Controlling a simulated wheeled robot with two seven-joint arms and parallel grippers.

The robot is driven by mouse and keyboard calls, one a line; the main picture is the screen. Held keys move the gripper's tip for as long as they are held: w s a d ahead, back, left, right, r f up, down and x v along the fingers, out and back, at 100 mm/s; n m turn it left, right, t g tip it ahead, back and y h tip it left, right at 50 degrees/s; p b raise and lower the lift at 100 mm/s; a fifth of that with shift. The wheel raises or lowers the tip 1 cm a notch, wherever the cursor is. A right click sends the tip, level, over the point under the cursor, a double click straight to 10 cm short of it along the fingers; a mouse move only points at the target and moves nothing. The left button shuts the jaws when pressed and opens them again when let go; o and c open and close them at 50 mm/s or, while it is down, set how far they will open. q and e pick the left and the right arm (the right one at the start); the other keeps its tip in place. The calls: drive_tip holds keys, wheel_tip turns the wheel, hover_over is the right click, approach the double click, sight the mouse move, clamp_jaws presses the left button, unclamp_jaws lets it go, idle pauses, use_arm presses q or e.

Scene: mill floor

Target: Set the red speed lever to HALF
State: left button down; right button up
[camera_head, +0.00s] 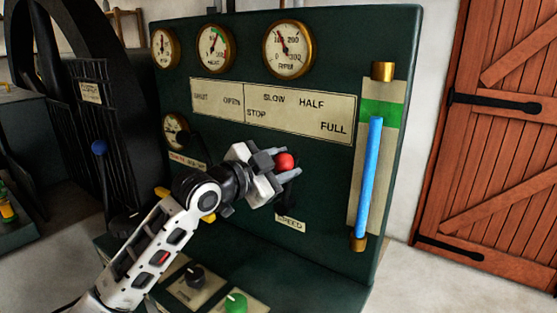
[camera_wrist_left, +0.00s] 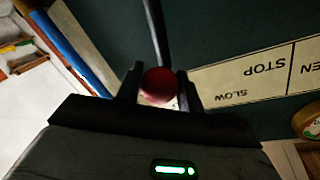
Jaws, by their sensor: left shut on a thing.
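The red speed lever's ball knob (camera_head: 285,160) is at the front of the dark green panel, below the plate marked SLOW, HALF, STOP and FULL (camera_head: 300,113). My left gripper (camera_head: 287,171) is shut on the knob. In the left wrist view the red knob (camera_wrist_left: 158,87) sits between the two fingers, with the dark lever rod (camera_wrist_left: 157,32) running up from it. The SPEED tag (camera_head: 290,224) is below the gripper. The gripper hides much of the lever in the head view, so I cannot tell its exact setting. My right gripper is not in view.
A blue-filled gauge tube (camera_head: 369,178) stands at the panel's right. Brass dials (camera_head: 288,49) line its top. A black knob (camera_head: 194,275) and a green knob (camera_head: 236,302) are on the ledge below. A blue-knobbed lever (camera_head: 100,148) stands left of my arm.

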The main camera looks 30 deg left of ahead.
use_arm(q)
drive_tip(key=c, duration=0.9)
unclamp_jaws()
drive_tip(key=shift+c, duration=0.2)
drive_tip(key=shift+s+a, duration=0.1)
drive_tip(key=shift+s, duration=0.15)
drive_tip(key=b+v, duration=0.3)
drive_tip(key=v, duration=1.2)
drive_tip(key=shift+s+b, duration=0.25)
drive_tip(key=shift+b, duration=0.05)
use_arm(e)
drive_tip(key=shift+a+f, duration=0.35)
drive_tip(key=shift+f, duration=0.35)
